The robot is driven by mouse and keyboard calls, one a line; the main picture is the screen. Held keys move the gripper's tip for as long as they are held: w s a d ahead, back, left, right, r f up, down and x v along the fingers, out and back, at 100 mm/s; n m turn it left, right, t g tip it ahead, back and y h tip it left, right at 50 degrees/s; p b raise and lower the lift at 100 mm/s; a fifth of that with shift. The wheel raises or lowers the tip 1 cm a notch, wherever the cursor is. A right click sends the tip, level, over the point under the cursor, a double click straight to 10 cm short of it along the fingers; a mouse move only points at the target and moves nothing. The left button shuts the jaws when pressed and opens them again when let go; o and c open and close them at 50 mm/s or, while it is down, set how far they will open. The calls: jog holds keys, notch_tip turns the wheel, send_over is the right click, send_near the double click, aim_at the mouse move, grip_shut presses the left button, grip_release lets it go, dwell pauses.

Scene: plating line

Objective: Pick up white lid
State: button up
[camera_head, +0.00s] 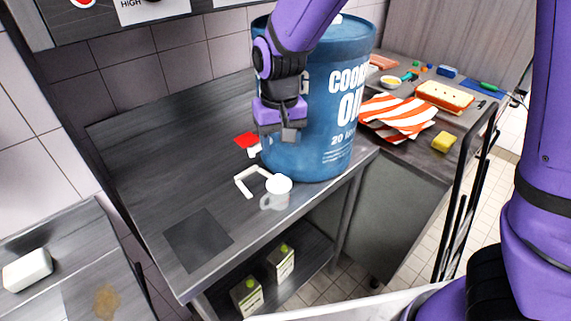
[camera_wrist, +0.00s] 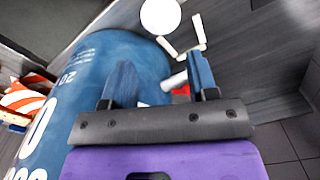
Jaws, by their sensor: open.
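A white round piece that looks like the lid (camera_head: 279,184) sits on top of a pale, translucent mug (camera_head: 272,203) on the steel counter (camera_head: 180,165). In the wrist view it appears as a white disc (camera_wrist: 160,15) at the top edge, partly cut off. My gripper (camera_head: 290,134) points down in front of the blue drum, above and behind the mug. In the wrist view its two blue-grey fingers (camera_wrist: 162,62) are spread apart, and it holds nothing. The disc lies beyond the fingertips, apart from them.
The large blue cooking oil drum (camera_head: 330,125) stands close beside my gripper. A white angled bracket (camera_head: 243,182) lies left of the mug. A red piece (camera_head: 245,139) and a small white piece (camera_head: 254,151) lie near the drum. The counter's left side is largely clear.

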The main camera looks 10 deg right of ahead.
aim_at(279, 176)
jog(key=shift+w+a+f, duration=0.2)
jog(key=shift+w+f, duration=0.25)
jog(key=shift+f, duration=0.2)
notch_tip(279, 176, down, 5)
jog(key=shift+r, duration=0.1)
jog(key=shift+s+f, duration=0.15)
jog(key=shift+f, duration=1.2)
jog(key=shift+s+f, duration=0.1)
jog(key=shift+f, duration=1.2)
grip_shut()
